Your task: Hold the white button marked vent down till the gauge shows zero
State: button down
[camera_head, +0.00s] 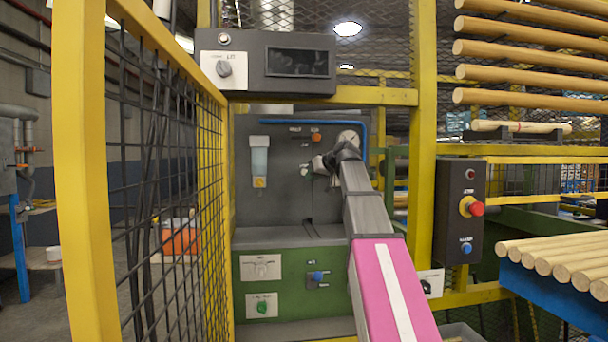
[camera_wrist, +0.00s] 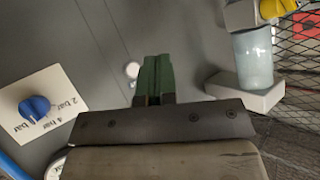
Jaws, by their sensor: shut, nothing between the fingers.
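The white button (camera_wrist: 132,70) is on the grey panel, just left of my fingertips in the wrist view. My gripper (camera_wrist: 156,65) is shut and empty, its green fingers pointing at the panel. I cannot tell whether the fingers touch the panel; the button shows uncovered beside them. In the head view my gripper (camera_head: 318,164) is in front of the panel, below the gauge, and I cannot make out the white button. The round gauge (camera_head: 348,137) is at the panel's upper right; its reading is too small to tell. Its rim shows at the wrist view's lower left (camera_wrist: 56,168).
A blue knob (camera_wrist: 36,107) on a white bar-marked plate is left of the fingers in the wrist view. A clear filter bowl (camera_head: 259,160) hangs left on the panel. An orange button (camera_head: 316,137) is above my gripper. Yellow posts (camera_head: 424,130) and mesh flank the panel.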

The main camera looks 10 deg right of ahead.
aim_at(304, 172)
jog(key=shift+w, duration=0.1)
jog(key=w, duration=0.8)
jog(key=shift+w, duration=0.3)
jog(key=shift+w, duration=0.15)
dwell(1.7)
jog(key=shift+w, duration=0.25)
jog(key=shift+w, duration=0.4)
dwell(0.7)
jog(key=shift+s, duration=0.1)
dwell(1.5)
jog(key=shift+s, duration=0.7)
